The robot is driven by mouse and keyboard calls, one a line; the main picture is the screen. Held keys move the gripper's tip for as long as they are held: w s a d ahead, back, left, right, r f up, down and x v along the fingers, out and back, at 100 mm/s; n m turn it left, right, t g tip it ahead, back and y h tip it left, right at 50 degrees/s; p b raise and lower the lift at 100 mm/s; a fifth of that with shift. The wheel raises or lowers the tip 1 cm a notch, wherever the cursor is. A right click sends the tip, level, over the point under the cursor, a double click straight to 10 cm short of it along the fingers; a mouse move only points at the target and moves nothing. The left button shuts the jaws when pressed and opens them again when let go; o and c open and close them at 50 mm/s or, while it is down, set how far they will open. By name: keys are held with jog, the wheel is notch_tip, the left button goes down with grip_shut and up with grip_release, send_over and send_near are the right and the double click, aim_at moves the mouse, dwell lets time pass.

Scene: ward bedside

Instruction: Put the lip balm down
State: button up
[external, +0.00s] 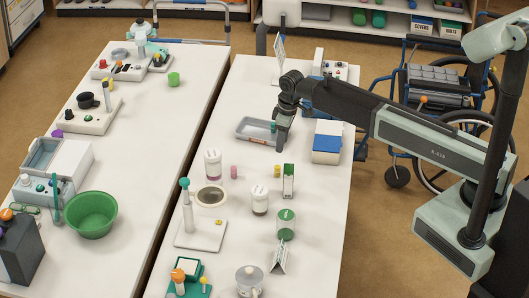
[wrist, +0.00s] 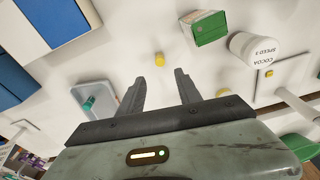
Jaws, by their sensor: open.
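My gripper (external: 282,146) points down over the table, beside the grey tray's right end. Its two fingers (wrist: 160,88) are apart with nothing between them. A small teal item (wrist: 88,103) lies in the shallow grey tray (wrist: 108,93); the tray (external: 245,134) is also in the external view. A small yellow cylinder (wrist: 159,59) stands on the white table beyond the fingertips, and it shows near the green box in the external view (external: 277,170). A small pink cylinder (external: 234,171) stands farther left. I cannot tell which of these is the lip balm.
A blue-and-white box (external: 326,148) stands right of my gripper. A green-and-white carton (external: 288,182), labelled jars (external: 260,199) and a round dish (external: 210,196) stand nearer the camera. Bare tabletop lies between the tray and these. A wheelchair (external: 440,100) is beyond the table.

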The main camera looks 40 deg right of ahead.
jog(key=shift+d, duration=0.1)
jog(key=s+d+m, duration=0.3)
jog(key=s+d, duration=0.6)
jog(key=d, duration=0.2)
jog(key=s+d+m+g, duration=0.1)
jog(key=s+d+m, duration=0.3)
jog(key=s+d, duration=0.5)
jog(key=d, duration=0.3)
jog(key=shift+m+h, duration=0.3)
jog(key=shift+h, duration=0.1)
jog(key=shift+o, duration=0.6)
jog(key=shift+w+f, duration=0.1)
